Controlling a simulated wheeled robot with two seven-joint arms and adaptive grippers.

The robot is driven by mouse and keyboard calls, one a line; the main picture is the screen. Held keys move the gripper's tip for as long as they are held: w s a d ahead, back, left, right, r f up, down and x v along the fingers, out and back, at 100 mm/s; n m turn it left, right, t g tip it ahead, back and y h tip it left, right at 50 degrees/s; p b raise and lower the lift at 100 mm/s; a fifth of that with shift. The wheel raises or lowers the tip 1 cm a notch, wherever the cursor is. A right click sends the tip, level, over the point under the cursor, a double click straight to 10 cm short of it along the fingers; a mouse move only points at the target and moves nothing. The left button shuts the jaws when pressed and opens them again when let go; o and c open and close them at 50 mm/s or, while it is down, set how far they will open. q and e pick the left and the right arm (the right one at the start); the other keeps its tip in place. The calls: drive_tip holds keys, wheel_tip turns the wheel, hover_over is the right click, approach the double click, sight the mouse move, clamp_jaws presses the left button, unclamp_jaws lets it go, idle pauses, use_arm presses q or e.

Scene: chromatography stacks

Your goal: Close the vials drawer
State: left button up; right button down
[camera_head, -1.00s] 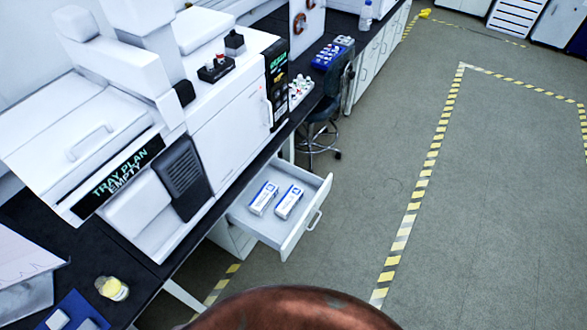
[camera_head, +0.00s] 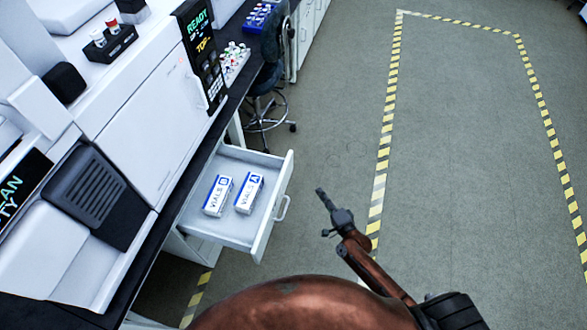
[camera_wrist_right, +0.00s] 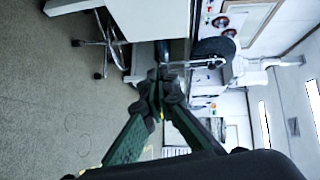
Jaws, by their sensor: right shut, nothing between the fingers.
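The white vials drawer (camera_head: 262,232) stands pulled out below the black bench, with its bar handle (camera_head: 282,208) on the front. Inside lie two white and blue boxes, one marked VIALS B (camera_head: 217,196) and one marked A (camera_head: 249,193). My right gripper (camera_head: 320,190) is shut and empty over the floor, right of the drawer front and apart from the handle. Its closed fingers also show in the right wrist view (camera_wrist_right: 158,78). My left gripper is out of view.
A wheeled stool (camera_head: 268,105) stands beyond the drawer. The floor right of the drawer is open, with striped tape (camera_head: 384,150).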

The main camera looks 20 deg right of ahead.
wheel_tip(320, 180, up, 4)
drive_tip(key=w+a+m+t, duration=0.1)
drive_tip(key=w+a+m, duration=0.1)
drive_tip(key=w, duration=0.1)
drive_tip(key=b, duration=0.2)
approach(290, 158)
drive_tip(key=w+d, duration=0.2)
drive_tip(key=w, duration=0.2)
drive_tip(key=shift+w+a+f+p, duration=0.2)
drive_tip(key=shift+w+a, duration=0.3)
drive_tip(key=shift+a, duration=0.2)
drive_tip(key=shift+w+a+f+p, duration=0.1)
drive_tip(key=shift+w+a+f, duration=0.1)
drive_tip(key=shift+w+a, duration=0.4)
drive_tip(key=shift+s+a, duration=0.1)
